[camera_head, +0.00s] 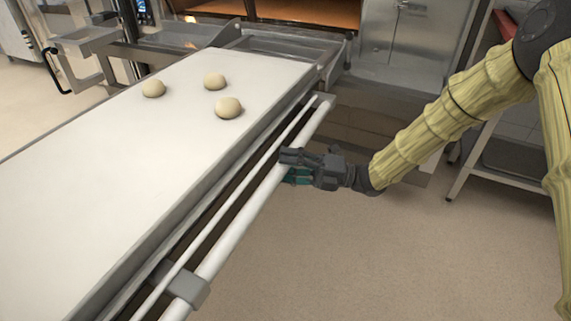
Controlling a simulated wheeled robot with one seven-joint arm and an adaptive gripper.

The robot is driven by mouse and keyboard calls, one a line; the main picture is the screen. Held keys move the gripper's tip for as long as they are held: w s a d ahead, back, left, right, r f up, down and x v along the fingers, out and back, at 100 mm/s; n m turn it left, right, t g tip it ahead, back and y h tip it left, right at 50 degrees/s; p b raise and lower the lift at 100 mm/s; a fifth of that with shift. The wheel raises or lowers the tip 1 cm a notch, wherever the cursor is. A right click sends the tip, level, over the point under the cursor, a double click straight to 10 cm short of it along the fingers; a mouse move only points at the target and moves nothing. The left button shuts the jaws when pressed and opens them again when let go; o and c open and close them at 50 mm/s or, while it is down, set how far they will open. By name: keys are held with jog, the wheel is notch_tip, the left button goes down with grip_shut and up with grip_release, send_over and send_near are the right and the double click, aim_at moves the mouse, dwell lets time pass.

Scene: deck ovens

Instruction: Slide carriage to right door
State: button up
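The carriage is a long loader with a pale flat belt (110,170) that slopes across the left half of the picture. Its far end is at the oven front. A white rail (236,222) runs along its right side. My gripper (290,165) is at this rail, coming from the right. One dark finger lies across the rail, and teal finger pads show just below it. Whether the fingers are closed on the rail is not clear. The right door (392,35) may be the steel panel at the top right; its identity is unclear.
Several dough balls (228,107) lie on the far part of the belt. A lit oven opening (300,12) is behind it. A steel bracket with a black handle (60,75) stands at the left. A low metal table (510,155) is at the right. Bare floor (400,260) lies right of the carriage.

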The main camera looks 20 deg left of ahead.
jog(key=shift+a, duration=0.2)
jog(key=v, duration=1.2)
dwell(0.4)
